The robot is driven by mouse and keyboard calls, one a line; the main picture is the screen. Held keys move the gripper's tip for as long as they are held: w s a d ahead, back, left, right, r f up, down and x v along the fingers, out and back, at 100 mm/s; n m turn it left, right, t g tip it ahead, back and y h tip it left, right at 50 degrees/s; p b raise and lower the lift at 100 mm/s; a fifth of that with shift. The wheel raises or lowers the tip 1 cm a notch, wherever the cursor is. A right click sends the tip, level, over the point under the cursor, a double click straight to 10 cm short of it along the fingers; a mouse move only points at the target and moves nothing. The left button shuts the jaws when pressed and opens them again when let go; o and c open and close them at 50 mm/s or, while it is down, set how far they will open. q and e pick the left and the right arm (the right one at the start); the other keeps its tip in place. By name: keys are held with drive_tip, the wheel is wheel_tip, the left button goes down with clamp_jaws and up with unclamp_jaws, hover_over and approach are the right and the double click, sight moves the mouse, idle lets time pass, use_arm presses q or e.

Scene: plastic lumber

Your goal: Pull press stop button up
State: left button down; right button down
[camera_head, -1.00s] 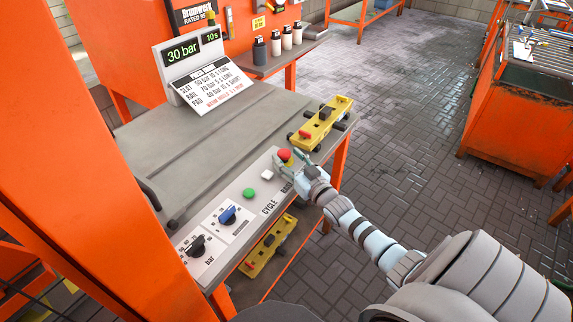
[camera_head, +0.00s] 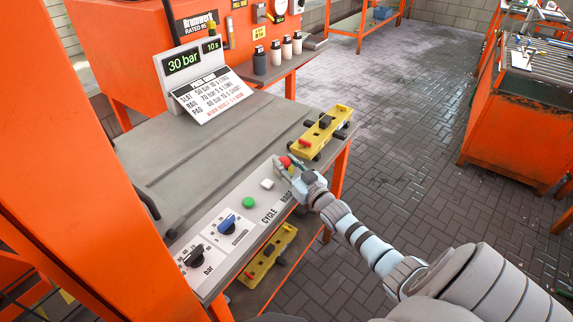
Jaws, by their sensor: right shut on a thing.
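The red press stop button (camera_head: 285,161) sits at the far right end of the grey control panel (camera_head: 222,259), on a small yellow base. My right gripper (camera_head: 289,170) is at the button and shut on it. Its fingers hide part of the button, and the arm comes in from the lower right. My left gripper is not in view.
The panel also has a green button (camera_head: 249,202), a white button (camera_head: 267,184), a blue knob (camera_head: 227,225) and a black knob (camera_head: 195,255). A yellow mould (camera_head: 322,132) lies behind the gripper, another (camera_head: 267,257) on the shelf below. Orange press posts stand left.

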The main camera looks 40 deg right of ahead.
drive_tip(key=shift+r+p, duration=0.3)
drive_tip(key=shift+r, duration=0.4)
drive_tip(key=shift+w+f, duration=0.1)
drive_tip(key=shift+f, duration=0.05)
drive_tip(key=c, duration=1.2)
unclamp_jaws()
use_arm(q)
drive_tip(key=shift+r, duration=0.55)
use_arm(e)
drive_tip(key=shift+o, duration=0.2)
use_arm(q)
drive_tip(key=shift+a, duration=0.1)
use_arm(e)
drive_tip(key=s+a, duration=0.1)
drive_tip(key=s, duration=1.1)
drive_tip(key=shift+a, duration=0.15)
